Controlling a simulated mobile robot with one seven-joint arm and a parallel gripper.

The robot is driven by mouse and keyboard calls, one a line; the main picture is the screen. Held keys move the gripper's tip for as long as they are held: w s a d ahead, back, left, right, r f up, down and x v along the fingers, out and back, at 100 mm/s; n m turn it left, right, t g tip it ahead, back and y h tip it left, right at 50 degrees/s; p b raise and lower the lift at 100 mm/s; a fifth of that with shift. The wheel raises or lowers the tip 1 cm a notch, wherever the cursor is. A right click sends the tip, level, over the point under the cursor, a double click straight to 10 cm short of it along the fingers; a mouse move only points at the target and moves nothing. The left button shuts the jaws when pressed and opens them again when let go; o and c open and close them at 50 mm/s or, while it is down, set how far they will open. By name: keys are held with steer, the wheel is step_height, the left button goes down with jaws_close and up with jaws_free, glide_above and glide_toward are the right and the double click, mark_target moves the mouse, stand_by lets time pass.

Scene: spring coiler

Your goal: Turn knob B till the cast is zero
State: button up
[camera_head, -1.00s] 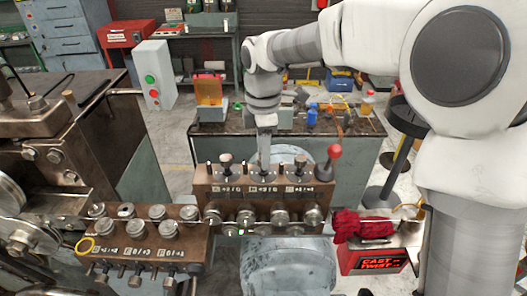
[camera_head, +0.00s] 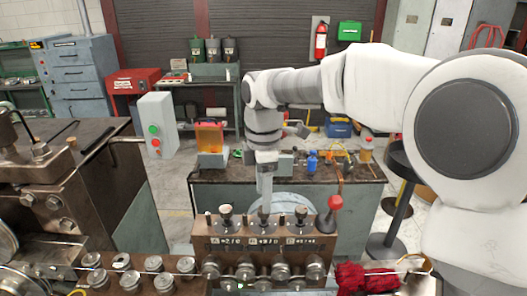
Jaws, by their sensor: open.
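A brown block (camera_head: 215,246) with a row of labelled stations stands at the lower middle. Its left top knob (camera_head: 226,214) and right top knob (camera_head: 301,213) show clearly. The middle station, whose label seems to read B, has its top mostly hidden by my gripper. My gripper (camera_head: 264,205) points straight down there, its fingers close over or around the middle knob. I cannot tell whether they touch it. The fingers are seen edge on and read as open. No cast reading is in view.
A red-ball lever (camera_head: 335,203) rises at the block's right end. Rollers (camera_head: 278,268) line the block's front. A red cloth (camera_head: 366,278) lies at the lower right. A bench (camera_head: 350,173) with small items stands behind. A grey button box (camera_head: 157,125) is at left.

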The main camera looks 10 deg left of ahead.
step_height(320, 180, up, 14)
stand_by(0.3)
steer(key=shift+d, duration=0.1)
steer(key=s+d+f+m+t+b, duration=0.1)
steer(key=s+d+f+m+t, duration=0.1)
steer(key=s+d+f+m, duration=0.5)
steer(key=s+d+f+m+t+b, duration=0.2)
steer(key=s+d+f+m, duration=0.5)
steer(key=s+d+m, duration=0.4)
steer(key=d+m+t, duration=0.1)
steer(key=d+m, duration=0.4)
steer(key=d, duration=0.3)
steer(key=shift+s+d+t+b, duration=0.15)
steer(key=shift+s+t+b, duration=0.15)
steer(key=shift+s, duration=0.05)
steer(key=shift+f, duration=0.1)
